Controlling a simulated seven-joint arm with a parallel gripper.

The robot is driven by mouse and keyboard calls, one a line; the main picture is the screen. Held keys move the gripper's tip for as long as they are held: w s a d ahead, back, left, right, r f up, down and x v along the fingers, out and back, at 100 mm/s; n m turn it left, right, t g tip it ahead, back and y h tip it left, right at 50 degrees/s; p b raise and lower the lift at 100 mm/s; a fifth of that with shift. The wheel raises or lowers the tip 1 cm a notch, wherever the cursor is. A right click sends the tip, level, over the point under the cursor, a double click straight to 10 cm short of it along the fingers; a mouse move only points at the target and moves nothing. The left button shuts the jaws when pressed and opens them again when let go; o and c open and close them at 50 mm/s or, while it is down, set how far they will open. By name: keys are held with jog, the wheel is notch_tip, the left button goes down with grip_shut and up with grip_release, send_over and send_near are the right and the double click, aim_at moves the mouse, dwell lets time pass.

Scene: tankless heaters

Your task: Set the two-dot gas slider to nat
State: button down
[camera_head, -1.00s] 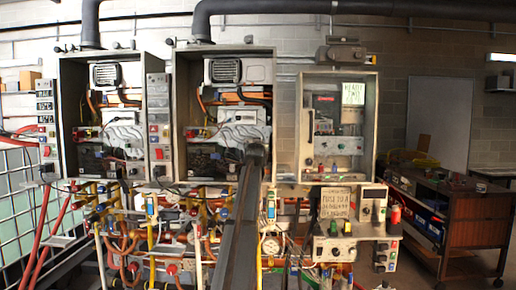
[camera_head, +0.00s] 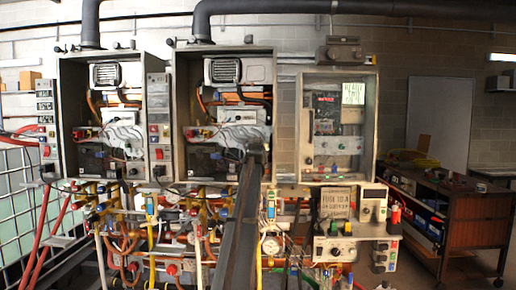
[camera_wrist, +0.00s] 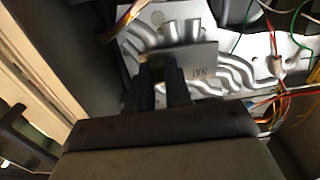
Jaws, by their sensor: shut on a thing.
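In the wrist view my gripper (camera_wrist: 157,84) reaches into a heater cabinet, its two dark fingers close together over a grey metal plate. They are shut on a small dark piece (camera_wrist: 158,66), which appears to be the gas slider; the fingers hide most of it and no dots can be made out. The label NAT (camera_wrist: 199,74) shows upside down on the plate, just right of the fingers. In the head view my arm runs up to the lower part of the middle heater (camera_head: 266,62); the gripper (camera_head: 256,150) hides the slider there.
Silver pipes (camera_wrist: 237,72) and loose coloured wires (camera_wrist: 283,72) lie right of the plate. The cabinet side wall (camera_wrist: 50,50) is close on the left. In the head view another open heater (camera_head: 62,100) stands left and a control cabinet (camera_head: 369,120) right.

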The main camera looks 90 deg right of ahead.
dwell(0.4)
jog(key=shift+w, duration=2.5)
jog(key=c, duration=1.1)
grip_release()
jog(key=shift+w, duration=0.1)
jog(key=shift+o, duration=0.3)
jog(key=shift+a, duration=0.1)
jog(key=a, duration=1.3)
jog(key=shift+a, duration=0.35)
